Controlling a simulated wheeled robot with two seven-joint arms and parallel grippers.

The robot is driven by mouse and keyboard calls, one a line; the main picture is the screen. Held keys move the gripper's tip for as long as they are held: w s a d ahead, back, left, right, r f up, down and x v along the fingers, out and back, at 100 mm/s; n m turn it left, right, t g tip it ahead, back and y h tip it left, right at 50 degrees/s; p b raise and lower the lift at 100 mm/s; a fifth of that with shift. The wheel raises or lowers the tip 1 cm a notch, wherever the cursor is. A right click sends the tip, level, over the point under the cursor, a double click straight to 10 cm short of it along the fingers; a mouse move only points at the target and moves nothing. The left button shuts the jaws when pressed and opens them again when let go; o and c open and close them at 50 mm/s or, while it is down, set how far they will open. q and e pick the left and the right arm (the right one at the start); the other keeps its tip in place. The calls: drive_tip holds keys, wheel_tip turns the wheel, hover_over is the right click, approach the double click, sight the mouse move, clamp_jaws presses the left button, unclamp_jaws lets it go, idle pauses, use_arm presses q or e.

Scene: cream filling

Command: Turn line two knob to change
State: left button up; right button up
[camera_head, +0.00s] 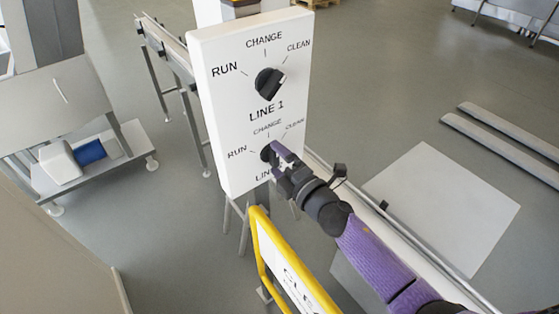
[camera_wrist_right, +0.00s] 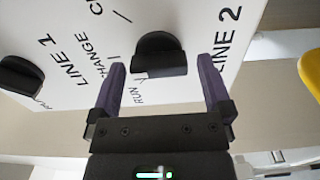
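The white control panel (camera_head: 228,120) stands upright in the head view, with the LINE 1 knob (camera_head: 270,83) above and the LINE 2 knob (camera_head: 265,153) below. The LINE 2 knob is dark and partly hidden behind my right gripper (camera_head: 277,152). In the right wrist view the LINE 2 knob (camera_wrist_right: 160,50) shows between the two purple fingertips of my right gripper (camera_wrist_right: 162,62), with a gap on each side. That gripper is open. Which label the LINE 2 knob points to is hard to tell. My left gripper is not in view.
A yellow-framed sign (camera_head: 265,250) stands close below the panel, beside my right arm. The LINE 1 knob also shows in the right wrist view (camera_wrist_right: 20,77). A conveyor (camera_head: 165,45) runs behind the panel. A white sheet (camera_head: 445,205) lies to the right.

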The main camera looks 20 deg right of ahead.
drive_tip(key=shift+s, duration=0.1)
drive_tip(key=b+v, duration=0.1)
drive_tip(key=v, duration=0.8)
drive_tip(key=shift+s+d, duration=0.15)
drive_tip(key=shift+s, duration=0.2)
drive_tip(key=shift+r, duration=0.2)
